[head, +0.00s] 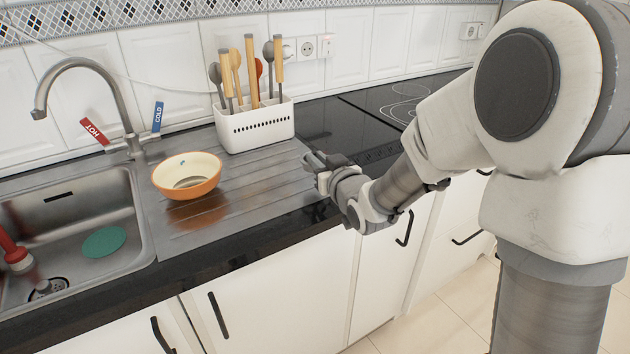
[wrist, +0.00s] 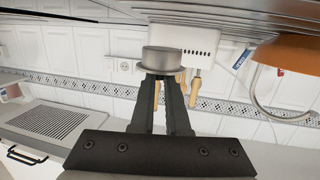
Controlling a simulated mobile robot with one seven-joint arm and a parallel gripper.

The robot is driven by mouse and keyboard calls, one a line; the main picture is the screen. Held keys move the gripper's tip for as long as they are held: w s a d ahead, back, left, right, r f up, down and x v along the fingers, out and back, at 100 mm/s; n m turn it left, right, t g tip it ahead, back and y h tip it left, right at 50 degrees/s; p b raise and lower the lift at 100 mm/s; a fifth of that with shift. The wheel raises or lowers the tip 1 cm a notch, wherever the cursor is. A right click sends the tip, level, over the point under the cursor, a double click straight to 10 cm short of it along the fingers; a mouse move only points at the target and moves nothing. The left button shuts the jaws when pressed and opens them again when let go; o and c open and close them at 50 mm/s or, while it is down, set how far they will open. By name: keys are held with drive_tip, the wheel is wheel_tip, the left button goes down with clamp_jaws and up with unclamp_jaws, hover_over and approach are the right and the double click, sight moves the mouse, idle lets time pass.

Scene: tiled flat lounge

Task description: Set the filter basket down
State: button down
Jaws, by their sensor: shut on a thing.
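The filter basket (wrist: 163,58) is a small grey metal cup, seen in the wrist view at the tips of my gripper (wrist: 163,76). The two dark fingers are closed together on it. In the head view my gripper (head: 316,165) is at the right end of the ribbed metal drainboard (head: 240,205), close to the counter's front edge. The basket cannot be made out clearly there. I cannot tell whether the basket touches the surface.
An orange bowl (head: 187,175) stands on the drainboard beside the sink (head: 75,225). A white utensil holder (head: 256,126) with several utensils stands behind. A black hob (head: 365,125) lies to the right. The drainboard between bowl and gripper is clear.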

drive_tip(key=shift+a+f, duration=0.2)
drive_tip(key=shift+a, duration=0.05)
drive_tip(key=shift+f+b, duration=0.65)
drive_tip(key=shift+f, duration=1.25)
drive_tip(key=shift+f, duration=0.15)
drive_tip(key=c, duration=0.9)
unclamp_jaws()
